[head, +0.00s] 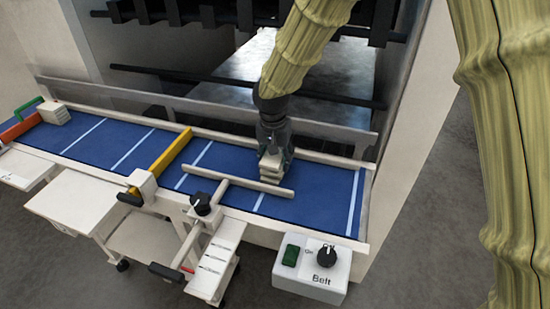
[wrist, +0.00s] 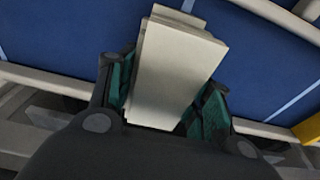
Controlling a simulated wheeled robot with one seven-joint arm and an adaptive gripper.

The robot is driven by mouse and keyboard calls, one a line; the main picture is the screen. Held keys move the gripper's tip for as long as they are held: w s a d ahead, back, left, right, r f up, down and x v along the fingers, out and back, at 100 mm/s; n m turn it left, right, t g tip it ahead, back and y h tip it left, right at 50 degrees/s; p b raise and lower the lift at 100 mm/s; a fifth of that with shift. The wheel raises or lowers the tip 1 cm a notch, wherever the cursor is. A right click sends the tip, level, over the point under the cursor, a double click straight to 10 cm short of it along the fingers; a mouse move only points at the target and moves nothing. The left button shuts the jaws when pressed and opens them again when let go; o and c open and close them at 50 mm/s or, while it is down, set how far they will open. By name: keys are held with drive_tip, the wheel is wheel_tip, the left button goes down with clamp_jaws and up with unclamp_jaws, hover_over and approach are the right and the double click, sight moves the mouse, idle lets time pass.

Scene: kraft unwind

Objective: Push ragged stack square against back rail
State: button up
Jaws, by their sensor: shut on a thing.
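A small stack (head: 270,168) of cream pieces stands on the blue belt, its layers offset and ragged. My gripper (head: 274,150) points down onto it. In the wrist view, the green-padded fingers are shut on a cream piece (wrist: 170,68), and an offset edge of another piece shows behind it. Whether the lower pieces are also gripped cannot be told. The back rail (head: 220,137) runs along the belt's far edge, behind the stack. A cream push bar (head: 235,182) lies across the belt just in front of the stack, with a rod toward the front.
A yellow gate (head: 168,153) crosses the belt left of the stack. Another cream stack (head: 53,113) stands at the far left, by a red bar (head: 20,126) and green handle. A belt switch box (head: 312,268) sits at the front right. Belt right of the stack is clear.

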drive_tip(key=shift+w+d+r, duration=0.1)
drive_tip(key=shift+w+d, duration=0.1)
drive_tip(key=shift+w, duration=0.45)
idle(1.8)
drive_tip(key=shift+s, duration=0.2)
idle(0.5)
drive_tip(key=o, duration=1.1)
drive_tip(key=shift+f, duration=0.2)
drive_tip(key=r, duration=0.4)
drive_tip(key=s+r, duration=0.1)
drive_tip(key=r, duration=0.7)
drive_tip(key=shift+s+a, duration=0.35)
drive_tip(key=shift+s, duration=0.05)
